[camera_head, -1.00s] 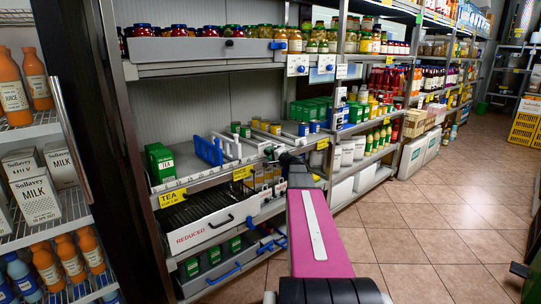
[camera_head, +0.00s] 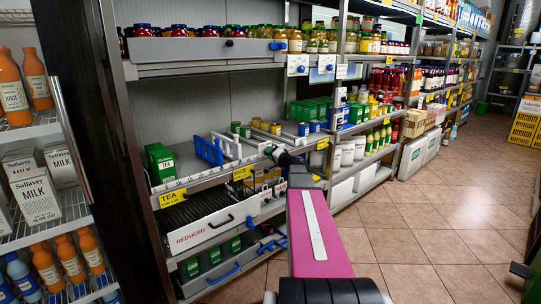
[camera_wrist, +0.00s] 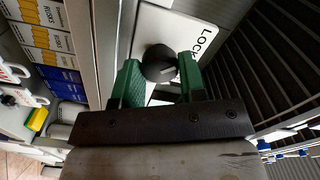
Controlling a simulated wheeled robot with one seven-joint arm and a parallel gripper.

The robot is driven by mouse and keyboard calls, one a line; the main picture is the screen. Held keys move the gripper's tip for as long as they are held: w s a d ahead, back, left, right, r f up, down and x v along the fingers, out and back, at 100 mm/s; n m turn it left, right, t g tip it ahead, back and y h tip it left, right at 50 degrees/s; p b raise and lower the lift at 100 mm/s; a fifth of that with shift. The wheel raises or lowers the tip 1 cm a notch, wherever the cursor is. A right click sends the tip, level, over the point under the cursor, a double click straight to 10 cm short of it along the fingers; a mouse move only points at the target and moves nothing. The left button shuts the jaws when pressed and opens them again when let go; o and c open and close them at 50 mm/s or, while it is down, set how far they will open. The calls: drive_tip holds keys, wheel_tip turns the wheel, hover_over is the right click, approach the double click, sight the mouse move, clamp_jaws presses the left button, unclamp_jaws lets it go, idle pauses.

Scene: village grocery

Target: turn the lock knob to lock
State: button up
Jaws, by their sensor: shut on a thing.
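The lock knob (camera_wrist: 156,62) is round and black with a small light mark. It sits on a white plate (camera_wrist: 165,25) with "Lock" lettering at its upper right in the wrist view. My gripper (camera_wrist: 158,66) has its green fingers on both sides of the knob and is shut on it. The fingers hide parts of the knob's sides and the lower plate. In the head view my gripper (camera_head: 272,151) is small at the end of my arm, by the front of the middle shelf. I cannot make out the knob there.
A fridge with milk cartons (camera_head: 36,198) is at left. The tiled floor (camera_head: 430,225) at right is clear.

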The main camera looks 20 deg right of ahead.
drive_tip(key=o, duration=0.9)
drive_tip(key=shift+s, duration=0.15)
drive_tip(key=v, duration=1)
drive_tip(key=shift+s+d, duration=0.1)
drive_tip(key=shift+s, duration=0.2)
